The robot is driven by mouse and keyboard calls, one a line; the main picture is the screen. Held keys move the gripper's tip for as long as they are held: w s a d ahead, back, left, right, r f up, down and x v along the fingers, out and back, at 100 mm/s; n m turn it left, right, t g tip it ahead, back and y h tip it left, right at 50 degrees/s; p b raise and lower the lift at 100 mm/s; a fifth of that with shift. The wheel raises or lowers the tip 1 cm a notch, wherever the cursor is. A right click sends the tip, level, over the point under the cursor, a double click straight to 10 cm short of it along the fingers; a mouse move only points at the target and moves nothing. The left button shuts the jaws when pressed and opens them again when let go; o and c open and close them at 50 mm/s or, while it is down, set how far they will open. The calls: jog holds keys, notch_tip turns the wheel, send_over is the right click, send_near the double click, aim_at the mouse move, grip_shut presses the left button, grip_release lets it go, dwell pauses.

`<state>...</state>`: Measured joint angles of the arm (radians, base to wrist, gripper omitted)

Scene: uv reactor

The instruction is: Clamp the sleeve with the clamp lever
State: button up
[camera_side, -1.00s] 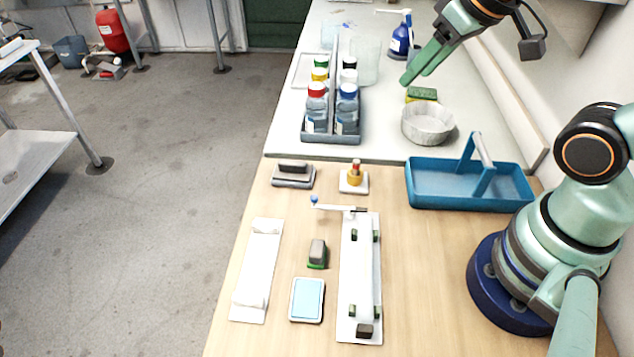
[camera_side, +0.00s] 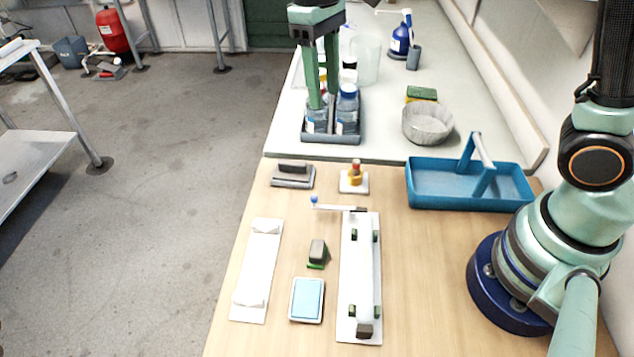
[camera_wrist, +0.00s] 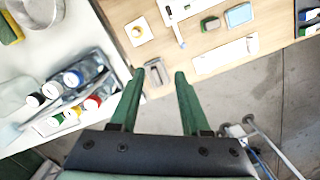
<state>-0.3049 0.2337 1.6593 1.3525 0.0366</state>
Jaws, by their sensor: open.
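The clamp lever (camera_side: 335,207) is a white arm with a blue knob (camera_side: 314,199) at its left end. It lies across the far end of a long white fixture plate (camera_side: 347,300) and sticks out to the left. The lever also shows in the wrist view (camera_wrist: 174,25). A pale, elongated body, probably the sleeve (camera_side: 364,270), lies along the plate between small dark green posts; its outline is hard to make out. My gripper (camera_side: 318,104) is open and empty, pointing down over the bottle rack, well beyond the lever. Its two green fingers are apart in the wrist view (camera_wrist: 158,74).
The rack of capped bottles (camera_side: 347,137) stands below my gripper. A grey block (camera_side: 293,176), a yellow-based fitting (camera_side: 354,178) and a blue tote (camera_side: 430,200) stand beyond the fixture. A white cradle (camera_side: 257,270), a green-based block (camera_side: 318,254) and a blue pad (camera_side: 307,299) lie left of it.

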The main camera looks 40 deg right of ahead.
aim_at(313, 195)
jog(key=w+a+f+n+g+h, duration=0.1)
jog(key=a+f+n+g+h, duration=0.15)
jog(key=a+f, duration=0.45)
jog(key=shift+m+y, duration=0.45)
jog(key=x, duration=1.2)
jog(key=shift+s+a, duration=0.1)
jog(key=shift+s, duration=0.05)
grip_shut()
dwell(0.5)
